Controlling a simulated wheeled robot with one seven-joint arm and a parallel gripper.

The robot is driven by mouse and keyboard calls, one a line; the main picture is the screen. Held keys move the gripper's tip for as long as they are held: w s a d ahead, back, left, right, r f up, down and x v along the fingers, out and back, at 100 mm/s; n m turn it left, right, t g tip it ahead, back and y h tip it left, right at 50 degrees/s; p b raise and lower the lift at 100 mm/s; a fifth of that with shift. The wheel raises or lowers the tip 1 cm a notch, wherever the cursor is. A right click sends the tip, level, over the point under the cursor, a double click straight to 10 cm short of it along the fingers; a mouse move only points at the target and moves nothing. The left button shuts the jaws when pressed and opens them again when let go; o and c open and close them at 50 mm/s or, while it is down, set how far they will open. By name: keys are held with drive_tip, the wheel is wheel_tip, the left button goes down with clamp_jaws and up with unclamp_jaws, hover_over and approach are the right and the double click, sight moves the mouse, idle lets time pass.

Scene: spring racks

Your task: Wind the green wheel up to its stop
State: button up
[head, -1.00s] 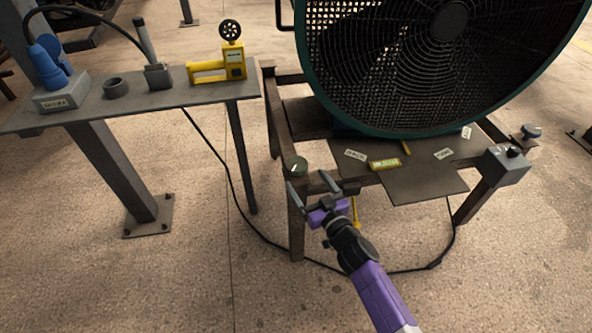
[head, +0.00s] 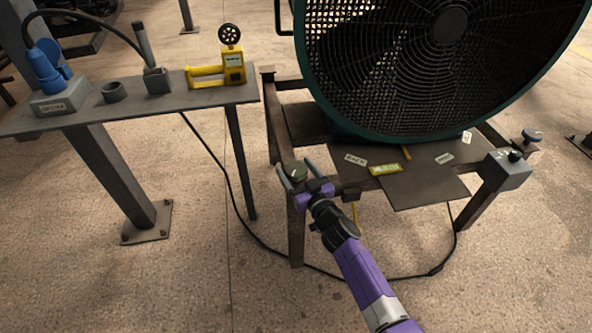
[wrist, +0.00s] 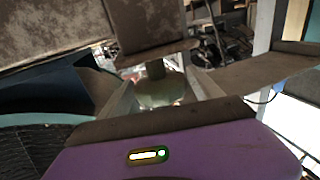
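The green wheel (head: 299,173) is a small dark green knob with a pale mark on its top, at the front left corner of the fan's stand. My gripper (head: 294,164) is at that corner, with one grey finger on each side of the wheel. In the wrist view the green wheel (wrist: 160,94) shows between the two fingers (wrist: 158,80), and gaps seem to remain at its sides. The gripper is open. Whether a finger touches the wheel I cannot tell.
The big fan (head: 440,70) stands on the frame behind the wheel. A grey box with a black knob (head: 506,169) is at the frame's right corner. A side table (head: 190,97) at left holds a yellow device (head: 233,68). A black cable lies on the floor.

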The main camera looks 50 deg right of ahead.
drive_tip(key=c, duration=1)
drive_tip(key=shift+r, duration=0.1)
